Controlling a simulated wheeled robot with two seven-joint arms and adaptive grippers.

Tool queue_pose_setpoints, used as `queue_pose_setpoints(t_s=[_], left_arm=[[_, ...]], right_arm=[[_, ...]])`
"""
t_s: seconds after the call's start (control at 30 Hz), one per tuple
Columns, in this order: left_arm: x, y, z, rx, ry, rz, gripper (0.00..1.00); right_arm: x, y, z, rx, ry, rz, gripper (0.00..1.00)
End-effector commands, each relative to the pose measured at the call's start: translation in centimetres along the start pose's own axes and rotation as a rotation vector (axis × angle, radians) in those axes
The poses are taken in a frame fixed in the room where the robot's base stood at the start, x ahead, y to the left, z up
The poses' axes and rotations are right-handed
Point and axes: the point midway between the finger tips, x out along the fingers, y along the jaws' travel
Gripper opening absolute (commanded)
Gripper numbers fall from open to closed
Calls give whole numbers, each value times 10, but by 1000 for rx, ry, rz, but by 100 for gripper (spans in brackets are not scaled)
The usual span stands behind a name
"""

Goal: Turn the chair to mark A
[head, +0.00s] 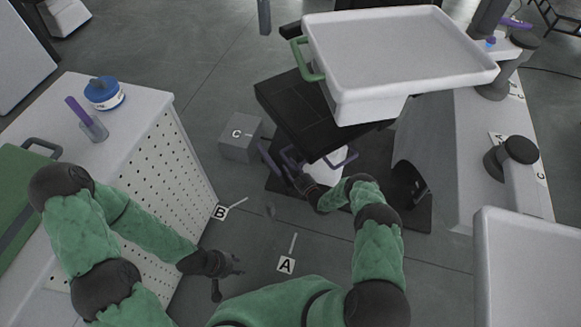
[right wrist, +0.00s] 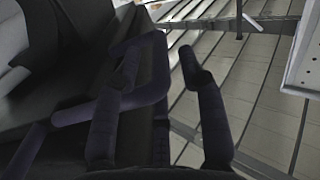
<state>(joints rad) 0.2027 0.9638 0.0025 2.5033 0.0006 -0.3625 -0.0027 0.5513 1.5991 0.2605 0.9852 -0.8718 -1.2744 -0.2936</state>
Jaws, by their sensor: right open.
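What looks like the chair is a dark, flat, tilted piece (head: 292,112) at the centre of the head view, with purple bar handles (head: 346,161) at its near edge. The white tray hides part of it. My right gripper (head: 298,178) is at this near edge. In the right wrist view its two fingers (right wrist: 160,115) stand apart, close to a purple bar handle (right wrist: 142,88); I cannot tell whether they touch it. My left gripper (head: 226,275) is low over the floor with its fingers apart and empty. Mark A (head: 286,265) is a white floor label with a line, nearer me than the chair.
Mark B (head: 219,212) lies to the left. A grey box (head: 238,146) bears a C label. A large white tray (head: 400,45) with a green handle overhangs the chair. A perforated white cabinet (head: 165,165) stands left, a grey bench (head: 460,150) right. The floor around mark A is clear.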

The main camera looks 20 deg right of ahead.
Motion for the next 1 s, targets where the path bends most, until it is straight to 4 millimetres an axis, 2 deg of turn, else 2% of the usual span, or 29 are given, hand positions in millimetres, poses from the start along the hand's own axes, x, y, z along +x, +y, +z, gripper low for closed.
queue_pose_setpoints(t_s=[0.13, 0.43, 0.57, 0.6, 0.87, 1.0], left_arm=[[4, -1, 0, 0, 0, 0, 40], [3, -1, 0, 0, 0, 0, 40], [3, -1, 0, 0, 0, 0, 40], [3, -1, 0, 0, 0, 0, 40], [3, -1, 0, 0, 0, 0, 40], [2, -1, 0, 0, 0, 0, 40]], right_arm=[[9, 0, 0, 1, 1, 1, 41], [10, 0, -1, 1, 0, 1, 41], [10, 0, -1, 1, 0, 1, 4], [10, 0, -1, 1, 1, 1, 0], [9, 0, -1, 1, 3, -1, 0], [-1, 4, -1, 2, 4, -5, 0]])
